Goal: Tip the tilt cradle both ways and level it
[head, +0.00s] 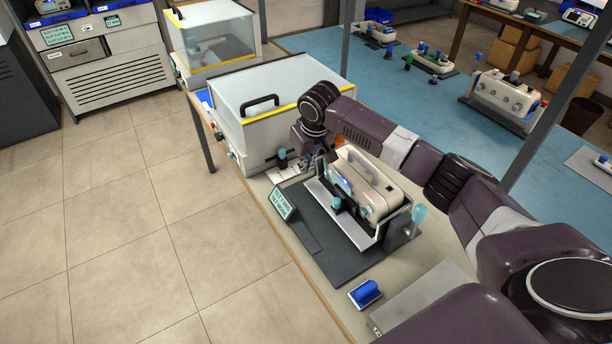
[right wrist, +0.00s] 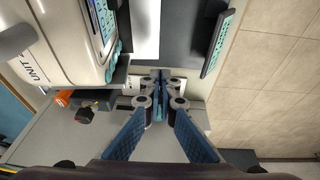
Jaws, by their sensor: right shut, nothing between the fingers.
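The tilt cradle (head: 348,226), a pale tray on dark end supports, stands on a dark base plate on the bench. A beige monitor unit (head: 372,188) with a carry handle sits in it. The cradle seems to lean toward the front left, but I cannot tell how far. A teal knob (head: 418,213) stands at its near right end. My right gripper (head: 322,148) is at the cradle's far end, partly hidden by my wrist. In the right wrist view its fingertips (right wrist: 160,78) are together and empty, beside the unit. My left gripper is out of view.
A small sign with text (head: 284,203) stands at the base's left edge. A blue-topped block (head: 365,293) lies in front. A clear-lidded box (head: 285,110) with a black handle stands behind the cradle. A post (head: 530,125) rises on the right. Open floor lies left.

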